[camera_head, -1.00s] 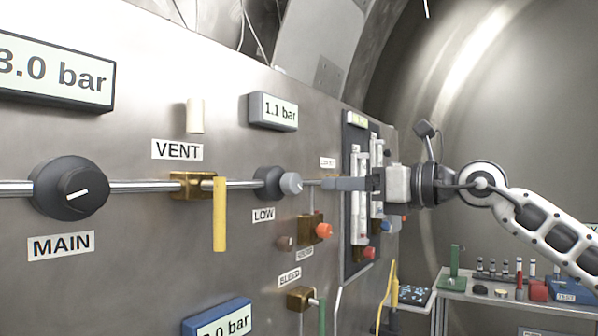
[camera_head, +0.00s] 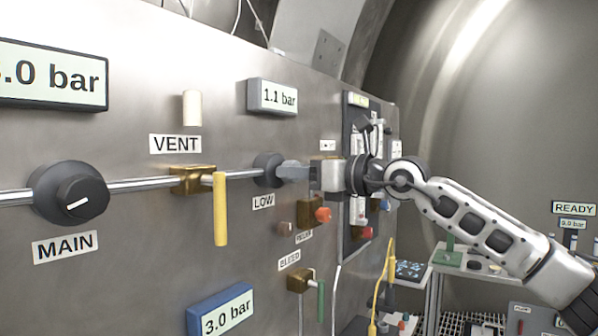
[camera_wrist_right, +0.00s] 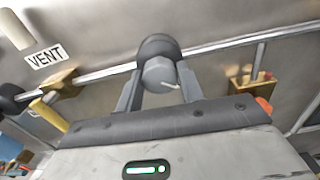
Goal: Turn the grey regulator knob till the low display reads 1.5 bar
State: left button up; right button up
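The grey regulator knob with a white pointer line shows in the right wrist view (camera_wrist_right: 160,72), in front of its dark round regulator body (camera_wrist_right: 158,45). In the head view the regulator body (camera_head: 267,168) sits on the pipe above the LOW label (camera_head: 263,202); the knob is hidden there by my right gripper (camera_head: 288,171). My right gripper's fingers stand on either side of the knob in the wrist view, with small gaps visible, so it looks open around it. The low display (camera_head: 272,97) above reads 1.1 bar. My left gripper is not in view.
Left on the panel are the black MAIN knob (camera_head: 70,194) and the yellow VENT lever (camera_head: 220,208). Below right are an orange-red knob (camera_head: 322,215) and a green BLEED lever (camera_head: 320,300). A lower display (camera_head: 220,311) reads 3.0 bar.

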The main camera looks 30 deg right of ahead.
jog(key=c, duration=0.4)
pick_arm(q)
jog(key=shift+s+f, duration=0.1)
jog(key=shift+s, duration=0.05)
pick_arm(e)
jog(key=shift+o, duration=0.2)
pick_arm(q)
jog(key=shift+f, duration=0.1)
jog(key=b, duration=0.2)
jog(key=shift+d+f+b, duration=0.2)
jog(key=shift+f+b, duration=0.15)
pick_arm(e)
jog(key=m, duration=0.7)
jog(key=shift+m, duration=0.3)
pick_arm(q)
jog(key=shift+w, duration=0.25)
pick_arm(e)
jog(key=o, duration=1)
